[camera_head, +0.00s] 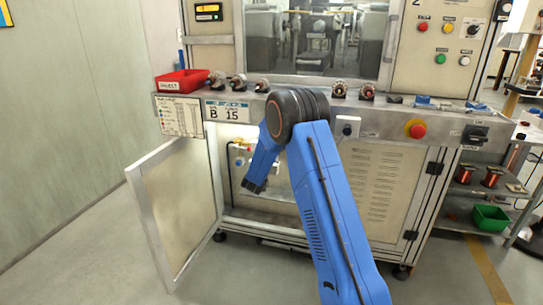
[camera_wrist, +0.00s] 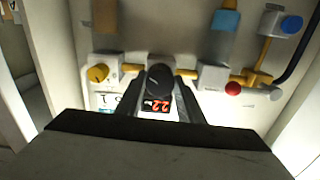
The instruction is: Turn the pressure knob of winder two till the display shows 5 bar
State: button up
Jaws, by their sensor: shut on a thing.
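The black pressure knob (camera_wrist: 159,78) sits on a pipe fitting in the middle of the wrist view. My gripper (camera_wrist: 160,92) is shut on the knob, one finger on each side. Just below the knob is a small display (camera_wrist: 158,108) with lit red digits that look like 2.2, upside down and partly hidden by the knob and fingers. In the head view my gripper (camera_head: 253,186) reaches into the open cabinet of the winder (camera_head: 365,170), which bears a "2" on its upper panel. The knob and display are hidden there.
Beside the knob are a yellow knob (camera_wrist: 97,73), a red button (camera_wrist: 233,88), a blue cap (camera_wrist: 291,24) and yellow pipes. The cabinet door (camera_head: 176,205) stands open at the left. A red bin (camera_head: 182,82) and several armatures are on the bench above.

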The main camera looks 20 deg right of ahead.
jog(key=shift+m, duration=9.5)
jog(key=shift+f, duration=0.1)
jog(key=o, duration=1.1)
jog(key=shift+c, duration=0.2)
jog(key=v, duration=1.7)
jog(key=shift+s+a, duration=0.15)
jog(key=shift+a, duration=0.05)
